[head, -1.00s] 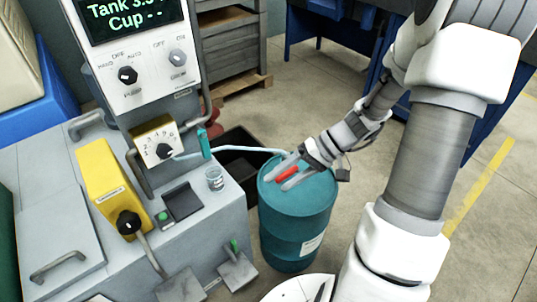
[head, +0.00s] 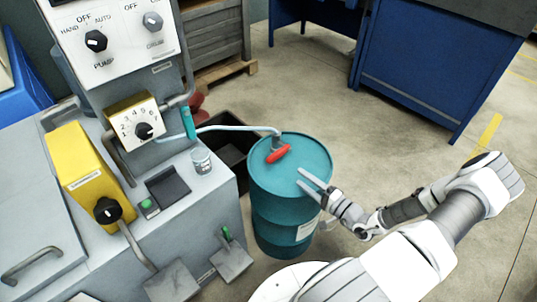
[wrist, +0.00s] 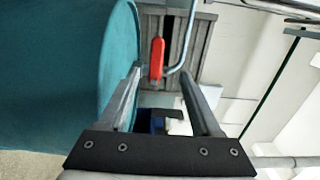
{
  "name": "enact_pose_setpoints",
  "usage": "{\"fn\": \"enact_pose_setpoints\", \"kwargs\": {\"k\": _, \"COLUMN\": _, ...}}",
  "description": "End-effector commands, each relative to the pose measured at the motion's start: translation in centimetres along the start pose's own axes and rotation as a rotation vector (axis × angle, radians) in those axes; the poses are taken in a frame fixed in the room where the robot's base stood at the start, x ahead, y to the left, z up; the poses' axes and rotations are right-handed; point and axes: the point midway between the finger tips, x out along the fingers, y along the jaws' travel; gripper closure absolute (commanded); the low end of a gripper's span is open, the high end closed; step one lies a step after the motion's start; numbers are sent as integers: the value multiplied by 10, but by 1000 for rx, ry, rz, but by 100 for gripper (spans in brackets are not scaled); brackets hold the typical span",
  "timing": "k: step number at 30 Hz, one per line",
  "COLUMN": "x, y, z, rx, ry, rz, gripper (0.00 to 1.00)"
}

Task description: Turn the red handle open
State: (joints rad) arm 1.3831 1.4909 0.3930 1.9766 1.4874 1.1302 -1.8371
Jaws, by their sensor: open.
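The red handle (head: 278,153) sits on top of the teal drum (head: 262,205), at the end of a bent pipe. It also shows in the wrist view (wrist: 156,59), ahead of the fingers and between their lines, nearer the left one. My gripper (head: 313,182) is open and empty. In the head view it is at the right edge of the drum's top, to the right of and nearer the camera than the handle, and apart from it. In the wrist view my two fingers (wrist: 160,88) point toward the handle, with the drum's teal side on the left.
A light blue hose (head: 225,127) runs from the grey machine (head: 205,215) to the pipe on the drum. A glass cup (head: 201,161) stands on the machine. Open floor lies to the right, before a blue workbench (head: 420,80).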

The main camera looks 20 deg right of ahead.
Motion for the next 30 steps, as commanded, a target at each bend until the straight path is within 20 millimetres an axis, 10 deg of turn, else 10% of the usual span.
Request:
{"fn": "enact_pose_setpoints", "kwargs": {"k": 8, "x": 8, "y": 8, "z": -4, "rx": 5, "ry": 41, "rz": -10, "gripper": 35}}
{"fn": "enact_pose_setpoints", "kwargs": {"k": 30, "x": 154, "y": 8, "z": -9, "rx": 4, "ry": 37, "rz": -10, "gripper": 35}}
